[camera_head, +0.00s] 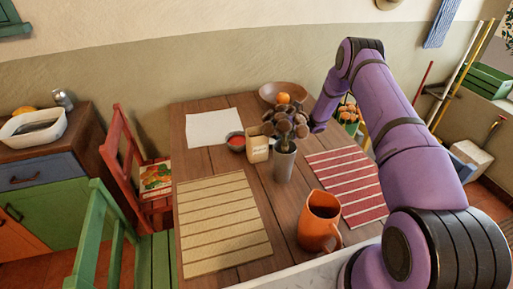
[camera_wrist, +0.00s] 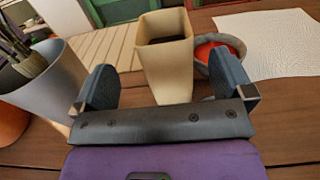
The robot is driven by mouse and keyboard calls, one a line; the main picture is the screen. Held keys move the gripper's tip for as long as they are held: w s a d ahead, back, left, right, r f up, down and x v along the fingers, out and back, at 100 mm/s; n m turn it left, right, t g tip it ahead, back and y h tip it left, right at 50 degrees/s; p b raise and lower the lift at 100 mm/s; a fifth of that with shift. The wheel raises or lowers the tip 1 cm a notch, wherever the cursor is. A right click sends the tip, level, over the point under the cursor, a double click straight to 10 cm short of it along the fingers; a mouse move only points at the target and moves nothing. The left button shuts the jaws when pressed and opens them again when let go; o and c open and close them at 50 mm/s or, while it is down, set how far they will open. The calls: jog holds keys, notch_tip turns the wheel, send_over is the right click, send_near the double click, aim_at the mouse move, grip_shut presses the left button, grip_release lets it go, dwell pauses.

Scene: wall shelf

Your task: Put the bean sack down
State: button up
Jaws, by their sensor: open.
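The bean sack (camera_head: 258,150) is a small beige container standing upright on the wooden table, left of the grey vase. In the wrist view the bean sack (camera_wrist: 165,70) shows its open dark top. My gripper (camera_wrist: 164,82) is open, with one dark finger to each side of the sack in the picture. There is visible room between the fingers and the sack. The sack's base is partly hidden by the gripper body. In the head view my gripper is hidden behind the dried flowers.
A grey vase (camera_head: 284,166) with dried flowers stands close beside the sack. A small bowl with red contents (camera_head: 236,142) sits on its other side. A white sheet (camera_head: 212,127), wooden bowl (camera_head: 281,91), orange pitcher (camera_head: 319,222) and striped mats (camera_head: 222,222) occupy the table.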

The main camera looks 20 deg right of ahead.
aim_at(259, 132)
jog(key=shift+w+a+r, duration=0.1)
jog(key=shift+w+a, duration=0.05)
jog(key=shift+a, duration=1.65)
jog(key=shift+w+a, duration=0.1)
jog(key=shift+a, duration=1.7)
jog(key=shift+c, duration=0.5)
jog(key=shift+r, duration=0.1)
jog(key=c, duration=1.7)
